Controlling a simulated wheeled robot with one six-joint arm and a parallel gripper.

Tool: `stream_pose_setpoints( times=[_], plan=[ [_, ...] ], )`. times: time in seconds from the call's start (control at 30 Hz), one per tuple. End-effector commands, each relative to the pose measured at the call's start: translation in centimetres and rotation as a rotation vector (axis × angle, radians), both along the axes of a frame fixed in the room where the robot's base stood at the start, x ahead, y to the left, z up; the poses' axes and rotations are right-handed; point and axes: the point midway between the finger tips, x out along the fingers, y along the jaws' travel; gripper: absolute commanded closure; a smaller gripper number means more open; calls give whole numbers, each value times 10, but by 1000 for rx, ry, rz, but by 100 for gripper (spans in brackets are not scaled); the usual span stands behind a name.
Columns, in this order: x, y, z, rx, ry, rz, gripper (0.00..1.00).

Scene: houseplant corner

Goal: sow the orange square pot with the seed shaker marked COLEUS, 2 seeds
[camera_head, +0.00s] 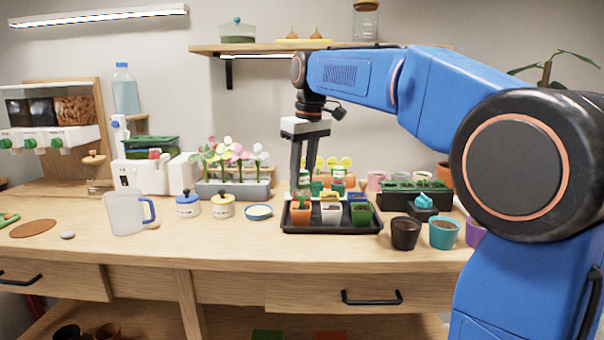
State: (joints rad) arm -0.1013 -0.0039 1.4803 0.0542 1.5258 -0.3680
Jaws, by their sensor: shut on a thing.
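The orange square pot (301,216) stands at the front left of a black tray (332,231) on the bench. My gripper (308,187) points down over the back left of that tray, above and slightly behind the orange pot. It is shut on a small pale and green thing (304,179), which looks like a seed shaker. The fingers partly hide it, and no COLEUS marking can be read. Whether any seeds lie in the orange pot cannot be seen.
A white pot (331,214) and a green pot (362,214) share the tray's front row. A blue-rimmed dish (259,212) and lidded jars (223,207) stand left. Dark (405,233) and teal pots (443,233) stand right. The bench front is clear.

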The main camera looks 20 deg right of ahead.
Motion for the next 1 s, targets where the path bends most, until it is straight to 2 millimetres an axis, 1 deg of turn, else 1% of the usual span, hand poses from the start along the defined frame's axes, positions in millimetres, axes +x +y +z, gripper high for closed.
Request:
stream_pose_setpoints(
  times=[1.0],
  plan=[
    [0,0,-10,0,-1,0,93]
  ],
)
